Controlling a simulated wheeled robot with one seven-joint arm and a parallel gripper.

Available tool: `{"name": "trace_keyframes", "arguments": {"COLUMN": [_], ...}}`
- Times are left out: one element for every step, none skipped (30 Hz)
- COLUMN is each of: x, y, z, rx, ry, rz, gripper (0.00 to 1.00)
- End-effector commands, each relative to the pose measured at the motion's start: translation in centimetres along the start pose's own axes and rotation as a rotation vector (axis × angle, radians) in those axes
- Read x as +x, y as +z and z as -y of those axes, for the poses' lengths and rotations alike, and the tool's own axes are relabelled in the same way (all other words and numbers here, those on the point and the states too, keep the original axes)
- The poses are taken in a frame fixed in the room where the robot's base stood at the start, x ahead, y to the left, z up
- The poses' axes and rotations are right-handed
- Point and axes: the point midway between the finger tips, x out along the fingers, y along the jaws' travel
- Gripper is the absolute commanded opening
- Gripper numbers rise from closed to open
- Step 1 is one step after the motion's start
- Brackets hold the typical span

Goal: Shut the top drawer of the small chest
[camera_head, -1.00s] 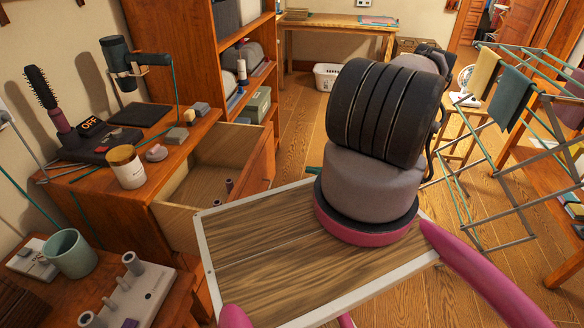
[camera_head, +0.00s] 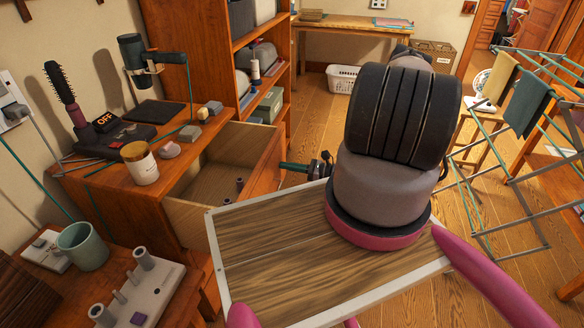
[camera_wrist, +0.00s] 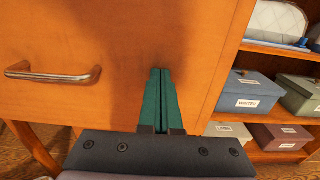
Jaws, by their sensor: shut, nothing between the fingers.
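The small chest (camera_head: 115,200) stands on the left in the head view. Its top drawer (camera_head: 225,170) is pulled open, with small dark items inside. In the wrist view the drawer front (camera_wrist: 110,60) fills much of the picture, with a metal bar handle (camera_wrist: 52,75) at the left. My gripper (camera_head: 290,166) is just right of the drawer front in the head view. Its green fingers (camera_wrist: 158,90) are shut and empty, pointing at the right part of the drawer front, right of the handle. I cannot tell whether the tips touch it.
A shelf unit (camera_head: 215,50) with boxes stands behind the chest. A hair brush, a white jar (camera_head: 140,163) and other items stand on the chest top. A drying rack (camera_head: 505,150) is at the right. A white basket (camera_head: 342,78) sits on the floor behind.

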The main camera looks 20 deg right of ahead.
Motion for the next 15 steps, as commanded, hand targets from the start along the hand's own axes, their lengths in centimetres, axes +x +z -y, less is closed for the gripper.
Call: {"name": "trace_keyframes", "arguments": {"x": [0.0, 0.0, 0.0, 0.0, 0.0, 0.0, 0.0, 0.1, 0.2, 0.4, 0.6, 1.0, 1.3, 1.7, 2.3], "y": [0.0, 0.0, 0.0, 0.0, 0.0, 0.0, 0.0, 0.0, 0.0, 0.0, 0.0, 0.0, 0.0, 0.0, 0.0], "z": [0.0, 0.0, 0.0, 0.0, 0.0, 0.0, 0.0, 0.0, 0.0, 0.0, 0.0, 0.0, 0.0, 0.0, -0.1], "rx": [0.000, 0.000, 0.000, 0.000, 0.000, 0.000, 0.000, 0.000, 0.000, 0.000, 0.000, 0.000, 0.000, 0.001, 0.000], "ry": [0.000, 0.000, 0.000, 0.000, 0.000, 0.000, 0.000, 0.000, 0.001, 0.001, 0.001, 0.001, 0.001, 0.001, 0.003], "rz": [0.000, 0.000, 0.000, 0.000, 0.000, 0.000, 0.000, 0.000, 0.000, 0.001, 0.001, 0.001, 0.001, 0.001, 0.002], "gripper": [0.00, 0.00, 0.00, 0.00, 0.00, 0.00, 0.00, 0.00, 0.00, 0.00, 0.00, 0.00, 0.00, 0.00, 0.00]}}
